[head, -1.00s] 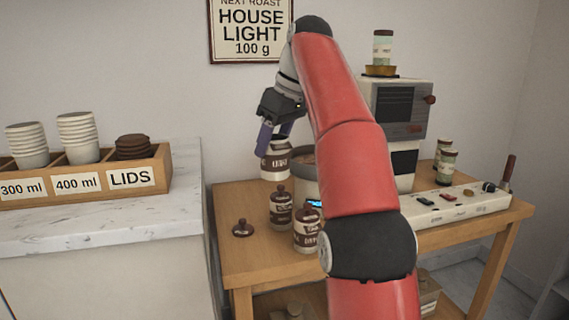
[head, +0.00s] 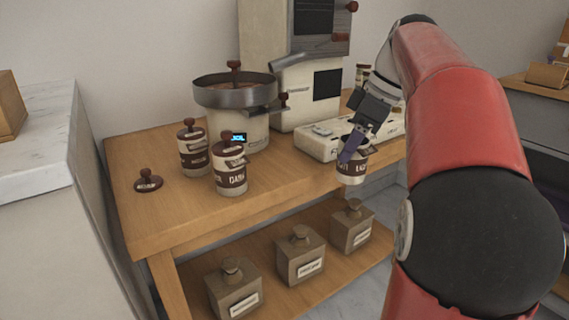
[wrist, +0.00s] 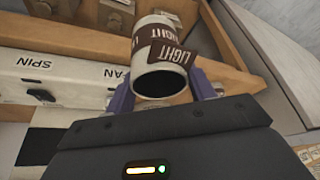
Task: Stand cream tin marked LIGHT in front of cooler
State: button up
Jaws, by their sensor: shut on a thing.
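My gripper (head: 356,146) is shut on a cream tin (head: 351,171) with a brown band, holding it roughly upright near the table's front right edge. In the wrist view the tin (wrist: 158,62) reads LIGHT, its open mouth faces the camera, and the purple fingers sit on either side. A round dark metal pan on a cream base (head: 240,130), with a knobbed stirrer and small blue display, appears to be the cooler. It stands left of my gripper. Two lidded cream tins, one left (head: 193,150) and one right (head: 230,170), stand in front and left of it.
A loose brown lid (head: 148,181) lies on the wooden table (head: 160,225) at left. A cream roaster (head: 305,90) stands behind the cooler. A switch panel (head: 328,137) lies behind my gripper. Tabletop right of the tins is clear. Several lidded boxes (head: 300,257) fill the lower shelf.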

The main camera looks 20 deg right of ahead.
jog(key=w+a, duration=0.3)
jog(key=a, duration=0.1)
jog(key=w+a, duration=0.6)
jog(key=a, duration=0.1)
jog(key=shift+w+a, duration=0.1)
jog(key=shift+a, duration=0.2)
jog(key=shift+w+a+f, duration=0.25)
jog(key=shift+w+a, duration=0.2)
jog(key=shift+a, duration=0.15)
jog(key=shift+w+a+f, duration=0.2)
jog(key=shift+w+a, duration=0.25)
jog(key=shift+a, duration=0.1)
jog(key=shift+r, duration=0.1)
jog(key=o, duration=0.9)
jog(key=shift+f, duration=0.2)
jog(key=p+v, duration=0.4)
jog(key=v, duration=0.8)
jog(key=shift+r+p, duration=0.2)
jog(key=shift+p, duration=0.1)
